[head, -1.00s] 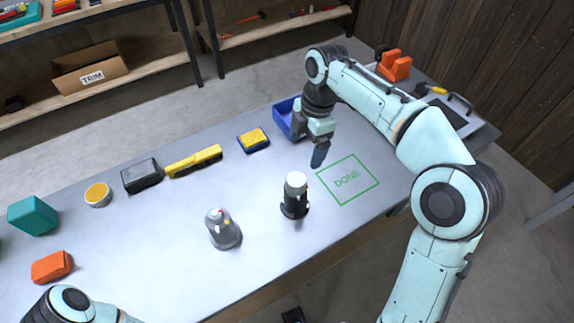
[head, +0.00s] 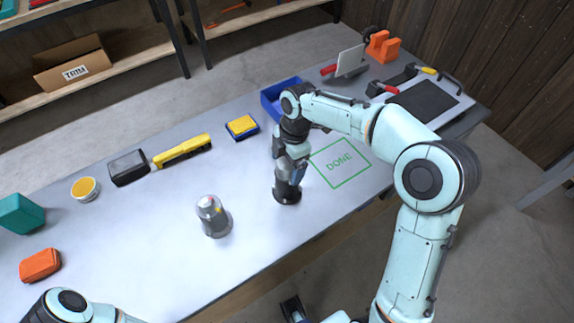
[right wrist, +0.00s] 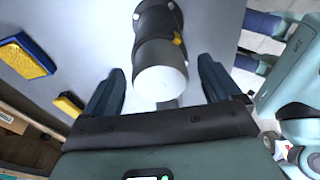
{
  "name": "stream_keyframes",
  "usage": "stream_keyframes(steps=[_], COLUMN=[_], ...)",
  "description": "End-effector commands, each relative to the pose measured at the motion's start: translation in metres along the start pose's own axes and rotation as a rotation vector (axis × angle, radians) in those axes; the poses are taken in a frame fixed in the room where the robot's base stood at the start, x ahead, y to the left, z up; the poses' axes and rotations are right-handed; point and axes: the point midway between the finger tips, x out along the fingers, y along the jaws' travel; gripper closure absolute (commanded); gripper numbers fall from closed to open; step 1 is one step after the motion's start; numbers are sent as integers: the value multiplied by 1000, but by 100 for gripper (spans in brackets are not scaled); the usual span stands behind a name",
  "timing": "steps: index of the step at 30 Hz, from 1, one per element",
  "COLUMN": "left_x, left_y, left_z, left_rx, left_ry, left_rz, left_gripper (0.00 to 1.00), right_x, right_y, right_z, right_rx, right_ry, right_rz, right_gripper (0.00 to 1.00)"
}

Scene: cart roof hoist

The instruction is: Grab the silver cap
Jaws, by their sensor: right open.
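The silver cap (right wrist: 160,75) sits on top of a dark upright cylinder (head: 287,193) on the table, left of the green DONE square. In the right wrist view, the cap's pale round end lies between the two fingers of my right gripper (right wrist: 163,68), with gaps on both sides. My right gripper is open and also shows in the head view (head: 289,168), over the cylinder's top and partly hiding the cap.
The DONE square (head: 340,162) is empty.

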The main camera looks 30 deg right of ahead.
Motion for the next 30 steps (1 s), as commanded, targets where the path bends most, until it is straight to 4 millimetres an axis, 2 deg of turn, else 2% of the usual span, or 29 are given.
stream_keyframes(steps=[6, 7, 9, 12, 22, 26, 30], left_x=[0, 0, 0, 0, -1, -4, -9], left_y=[0, 0, 0, 0, 0, 2, 4], left_z=[0, 0, 0, 0, 0, 0, -1], left_rx=[0, 0, 0, 0, 0, 1, 1], left_ry=[0, 0, 0, 0, 0, 1, 3], left_rz=[0, 0, 0, 0, 0, 1, 1], left_gripper=[57, 57, 57, 57, 57, 57, 57], right_x=[1, 1, 1, 0, -4, -24, -53], right_y=[0, 0, 0, 0, 0, 1, 1], right_z=[0, 0, 0, 0, -1, -4, -8], right_rx=[0, 0, 0, 0, -1, -2, -2], right_ry=[0, 0, 0, 0, 0, -1, -1], right_rz=[1, 1, 0, 0, 2, 4, 5], right_gripper=[9, 16, 39, 67, 68, 68, 68])
